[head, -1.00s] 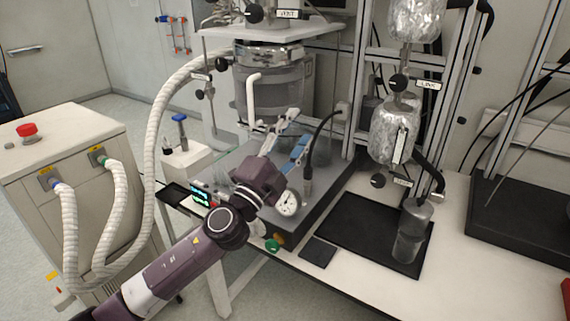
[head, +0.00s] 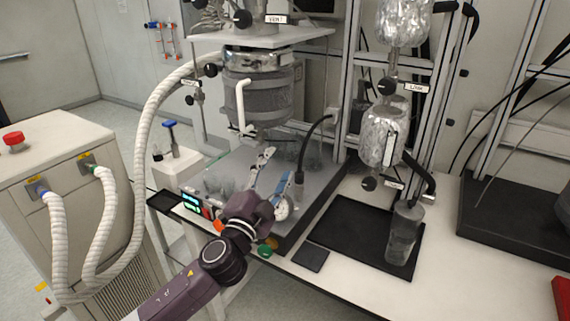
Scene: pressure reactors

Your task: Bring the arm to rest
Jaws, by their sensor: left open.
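My left arm comes in from the lower left in the head view. My right gripper is not in view.
A chiller with a red button (head: 13,139) and white hoses (head: 103,215) stands at the left. A black tray (head: 345,237) with a glass beaker (head: 404,235) lies at the right. Foil-wrapped vessels (head: 381,135) hang above it. The white bench front (head: 335,285) is bare.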

